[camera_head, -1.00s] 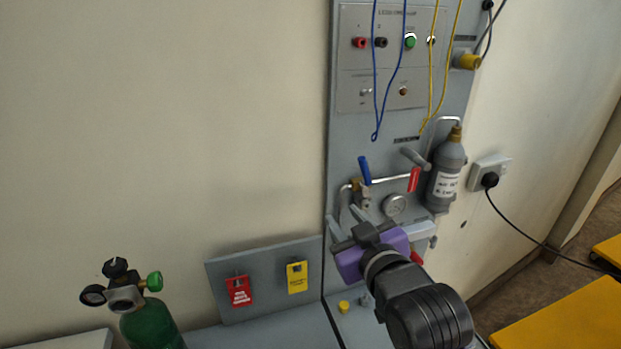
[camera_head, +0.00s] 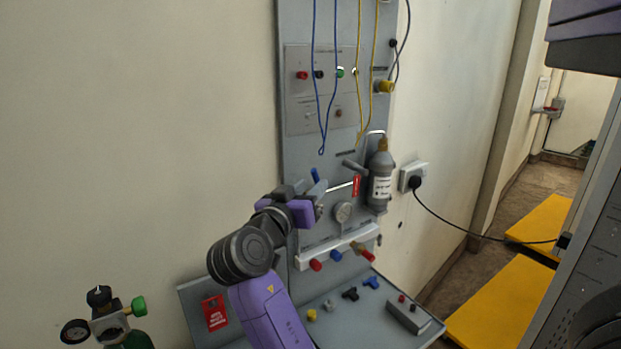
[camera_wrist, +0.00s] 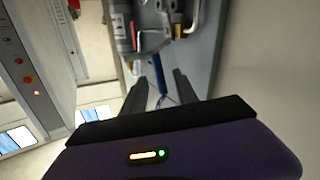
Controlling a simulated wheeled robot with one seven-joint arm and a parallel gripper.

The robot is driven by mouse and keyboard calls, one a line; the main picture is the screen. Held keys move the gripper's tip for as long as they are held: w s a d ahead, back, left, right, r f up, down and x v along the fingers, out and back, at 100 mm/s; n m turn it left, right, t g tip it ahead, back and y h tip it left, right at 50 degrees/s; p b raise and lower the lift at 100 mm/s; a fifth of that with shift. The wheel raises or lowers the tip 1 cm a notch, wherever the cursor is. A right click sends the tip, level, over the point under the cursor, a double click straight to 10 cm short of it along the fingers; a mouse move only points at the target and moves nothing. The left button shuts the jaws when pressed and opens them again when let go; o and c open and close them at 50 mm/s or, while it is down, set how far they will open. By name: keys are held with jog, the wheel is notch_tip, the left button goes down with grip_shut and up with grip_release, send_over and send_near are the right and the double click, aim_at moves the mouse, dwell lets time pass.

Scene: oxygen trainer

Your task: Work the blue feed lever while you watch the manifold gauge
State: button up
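The blue feed lever (camera_head: 315,174) stands on the grey panel, its upper end showing above my gripper (camera_head: 315,196) in the head view. The gripper hides its lower part and pivot. In the wrist view the blue lever (camera_wrist: 157,72) lies between the two dark fingers of my gripper (camera_wrist: 161,80). The fingers are apart, with a gap on each side of the lever; contact cannot be made out.
A red lever (camera_head: 356,186) and a grey bottle (camera_head: 381,178) are right of the gauge. A white manifold (camera_head: 335,250) with coloured knobs lies below. Blue wires (camera_head: 322,130) hang above the blue lever. A green cylinder (camera_head: 125,340) stands lower left.

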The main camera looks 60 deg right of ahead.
aim_at(319, 180)
jog(key=d+p, duration=0.1)
jog(key=d, duration=0.6)
jog(key=shift+p, duration=0.35)
jog(key=shift+c, duration=0.2)
grip_shut()
dwell(0.9)
